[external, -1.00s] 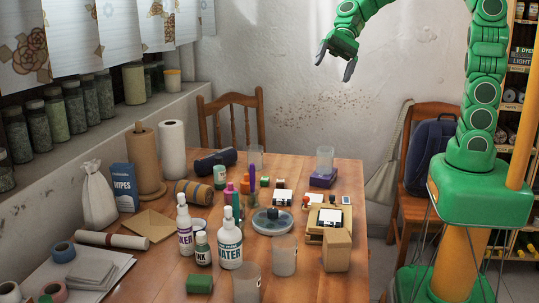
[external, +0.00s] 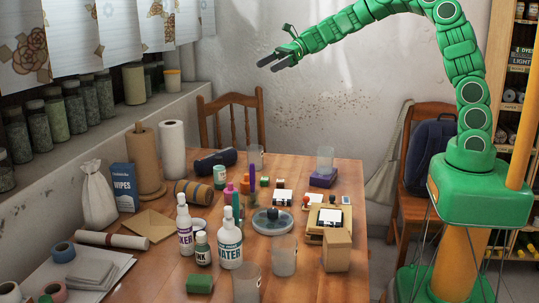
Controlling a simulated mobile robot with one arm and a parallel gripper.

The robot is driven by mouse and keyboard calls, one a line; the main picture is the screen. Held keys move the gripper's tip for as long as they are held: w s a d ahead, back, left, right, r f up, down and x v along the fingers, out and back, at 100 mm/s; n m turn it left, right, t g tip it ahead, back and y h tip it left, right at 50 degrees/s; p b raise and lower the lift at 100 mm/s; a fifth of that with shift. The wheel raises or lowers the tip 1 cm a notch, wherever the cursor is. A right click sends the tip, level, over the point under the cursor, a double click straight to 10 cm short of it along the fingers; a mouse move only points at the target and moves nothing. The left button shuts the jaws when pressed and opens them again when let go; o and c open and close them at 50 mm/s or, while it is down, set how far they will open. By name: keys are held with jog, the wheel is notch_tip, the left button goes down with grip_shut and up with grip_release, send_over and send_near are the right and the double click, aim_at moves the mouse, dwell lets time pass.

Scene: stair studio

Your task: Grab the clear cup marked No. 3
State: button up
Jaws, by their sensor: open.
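Several clear cups stand upright on the wooden table (external: 335,283). One cup (external: 256,158) is at the back edge, and one cup (external: 325,160) is at the back right, on or just behind a purple box (external: 323,178). Two more stand at the front, one cup (external: 284,255) near the middle and one cup (external: 247,284) nearer the camera. No number is legible on any of them, so I cannot tell which is No. 3. My gripper (external: 268,66) is open and empty, high above the table's back part, its fingers pointing left.
White bottles (external: 230,246), a grey round dish (external: 272,222), a cardboard box (external: 337,251) and stamps crowd the table's middle and right. Paper rolls (external: 173,149) stand at the left. Wooden chairs (external: 232,118) stand behind. The air around my gripper is clear.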

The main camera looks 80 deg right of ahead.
notch_tip(320, 180, down, 2)
jog(key=d+m, duration=0.1)
jog(key=d, duration=0.1)
send_near(248, 155)
jog(key=shift+a+f, duration=0.25)
jog(key=shift+f, duration=0.2)
jog(key=shift+x, duration=1.5)
jog(key=shift+w+x, duration=0.25)
jog(key=shift+x, duration=2.2)
jog(key=shift+d+r, duration=0.2)
jog(key=c, duration=1)
